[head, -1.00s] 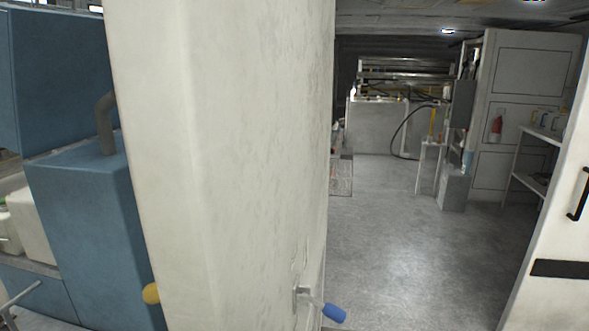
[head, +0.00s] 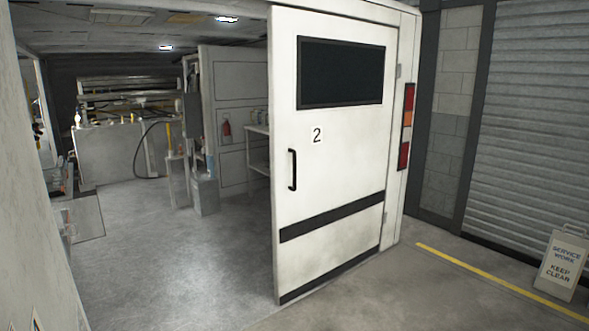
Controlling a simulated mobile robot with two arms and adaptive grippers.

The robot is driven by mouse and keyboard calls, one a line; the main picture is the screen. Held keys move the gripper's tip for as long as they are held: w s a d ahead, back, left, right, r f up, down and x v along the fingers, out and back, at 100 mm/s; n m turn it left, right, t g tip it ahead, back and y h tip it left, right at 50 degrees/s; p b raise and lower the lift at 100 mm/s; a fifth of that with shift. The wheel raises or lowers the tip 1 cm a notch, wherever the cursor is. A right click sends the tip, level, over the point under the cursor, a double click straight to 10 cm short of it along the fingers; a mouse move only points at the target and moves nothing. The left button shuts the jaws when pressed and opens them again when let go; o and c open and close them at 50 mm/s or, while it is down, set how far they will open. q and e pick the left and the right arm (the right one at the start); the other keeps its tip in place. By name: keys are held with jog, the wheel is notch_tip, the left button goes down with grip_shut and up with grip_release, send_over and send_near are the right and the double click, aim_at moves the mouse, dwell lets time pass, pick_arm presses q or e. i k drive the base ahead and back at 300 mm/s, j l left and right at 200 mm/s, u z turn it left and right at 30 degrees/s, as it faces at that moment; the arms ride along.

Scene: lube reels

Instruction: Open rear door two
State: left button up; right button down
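Rear door two (head: 335,205) is a white door marked "2" in the middle of the head view. It has a dark window, a black vertical handle (head: 292,169) near its left edge and black stripes low down. Its hinge side is at the right, beside the red and orange tail lights. The door stands at an angle, with the interior visible past its left edge; how far it is swung I cannot tell exactly. Neither of my grippers is in view.
The interior floor (head: 185,255) is clear. A white panel (head: 38,235) fills the left edge. A "Service work keep clear" sign (head: 562,262) stands at the right near a yellow floor line (head: 490,278).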

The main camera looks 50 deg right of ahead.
aim_at(331, 79)
jog(key=i+l, duration=0.1)
jog(key=l, duration=0.3)
jog(key=i+l+z, duration=0.15)
jog(key=l, duration=0.25)
jog(key=i+l, duration=0.1)
jog(key=l, duration=0.3)
jog(key=i+l+z, duration=0.15)
jog(key=l, duration=0.2)
jog(key=i+l, duration=0.1)
jog(key=l, duration=0.3)
jog(key=i+l+z, duration=0.1)
jog(key=l, duration=0.25)
jog(key=i, duration=0.05)
